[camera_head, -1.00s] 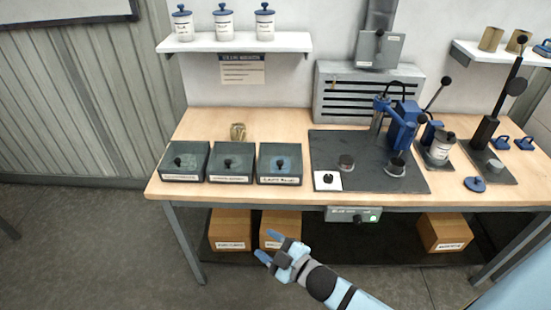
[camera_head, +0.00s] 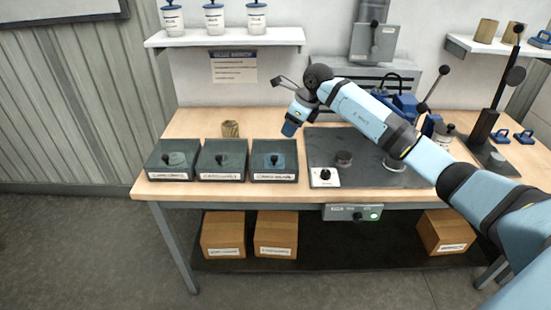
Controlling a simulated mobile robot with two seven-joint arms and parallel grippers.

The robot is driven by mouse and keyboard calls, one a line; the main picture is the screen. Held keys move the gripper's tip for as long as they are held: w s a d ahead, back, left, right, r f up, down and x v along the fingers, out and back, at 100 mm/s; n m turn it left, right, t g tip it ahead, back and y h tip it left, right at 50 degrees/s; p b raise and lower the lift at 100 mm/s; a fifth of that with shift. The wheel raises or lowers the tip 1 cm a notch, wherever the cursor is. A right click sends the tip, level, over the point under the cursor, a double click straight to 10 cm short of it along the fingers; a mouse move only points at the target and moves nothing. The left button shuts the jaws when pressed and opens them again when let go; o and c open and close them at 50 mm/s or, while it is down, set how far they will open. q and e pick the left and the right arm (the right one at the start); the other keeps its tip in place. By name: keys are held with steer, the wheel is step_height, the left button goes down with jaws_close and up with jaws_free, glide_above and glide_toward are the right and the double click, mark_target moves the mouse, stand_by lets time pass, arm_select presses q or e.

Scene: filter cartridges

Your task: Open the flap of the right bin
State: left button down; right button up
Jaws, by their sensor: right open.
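Three dark bins stand in a row on the left part of the workbench. The right bin (camera_head: 285,148) has its flap (camera_head: 261,160) down, with a small black knob on it and a white label on its front. My right gripper (camera_head: 290,128) points down, just above and behind the right bin's back right corner in the picture. It is open and empty; its fingers overlap from this side. It appears apart from the flap. My left gripper is not in view.
The left bin (camera_head: 172,159) and middle bin (camera_head: 222,160) stand beside the right bin, both covered. A tan cartridge (camera_head: 230,129) stands behind them. A dark mat (camera_head: 325,145) with a white knobbed plate (camera_head: 324,177) lies to the right. A shelf (camera_head: 225,40) holds jars above.

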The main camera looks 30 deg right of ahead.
mark_target(274, 157)
steer(key=p+x, duration=0.1)
steer(key=x, duration=1.2)
steer(key=shift+f, duration=0.35)
jaws_close()
